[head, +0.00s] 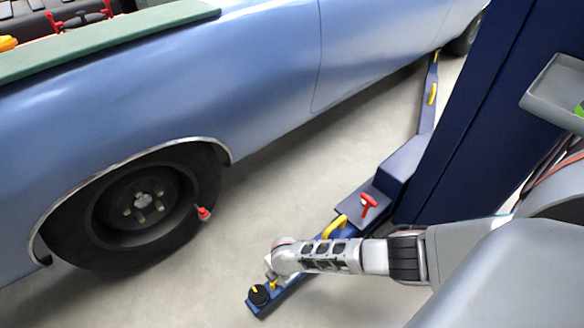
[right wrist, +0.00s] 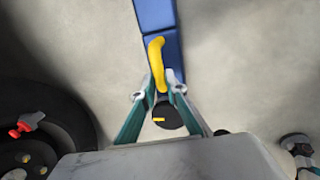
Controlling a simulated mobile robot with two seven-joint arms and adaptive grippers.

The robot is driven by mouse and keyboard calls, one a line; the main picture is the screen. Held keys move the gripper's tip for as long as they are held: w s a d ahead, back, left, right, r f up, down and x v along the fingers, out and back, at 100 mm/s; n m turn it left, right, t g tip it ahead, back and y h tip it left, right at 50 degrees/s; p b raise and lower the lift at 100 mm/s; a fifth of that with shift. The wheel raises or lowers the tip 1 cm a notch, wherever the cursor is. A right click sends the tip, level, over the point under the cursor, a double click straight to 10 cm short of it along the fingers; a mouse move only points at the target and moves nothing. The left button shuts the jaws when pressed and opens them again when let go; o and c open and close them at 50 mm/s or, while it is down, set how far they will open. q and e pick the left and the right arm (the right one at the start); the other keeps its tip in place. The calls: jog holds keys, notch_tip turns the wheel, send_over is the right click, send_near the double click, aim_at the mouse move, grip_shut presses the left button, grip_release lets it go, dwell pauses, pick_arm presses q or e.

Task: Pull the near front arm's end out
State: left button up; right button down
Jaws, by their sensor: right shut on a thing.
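The near front lift arm (head: 290,285) is a low blue beam running from the dark blue post toward the lower middle of the head view. Its end carries a round black pad (head: 258,295). My right gripper (right wrist: 157,94) is over the outer end of this arm. Its two fingers are shut on a yellow handle (right wrist: 157,62) that stands out between them. The black pad (right wrist: 168,122) shows between the fingers, partly hidden by them. In the head view, my wrist hides part of the arm's end. My left gripper is not in view.
A blue car (head: 260,70) stands at the left, its wheel (head: 130,205) near the arm's end. A red-capped part (head: 204,213) sits at the tyre's edge. A red T-handle (head: 369,205) stands on the arm near the post (head: 470,110). Bare floor (head: 270,190) lies between wheel and arm.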

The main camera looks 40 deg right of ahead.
jog(key=shift+s+a, duration=0.15)
jog(key=shift+a, duration=0.2)
jog(key=c, duration=2)
grip_release()
jog(key=shift+c, duration=0.2)
jog(key=shift+d, duration=0.1)
jog(key=shift+r, duration=0.5)
notch_tip(320, 180, up, 11)
jog(key=s, duration=0.2)
jog(key=shift+f, duration=0.15)
jog(key=shift+s, duration=0.1)
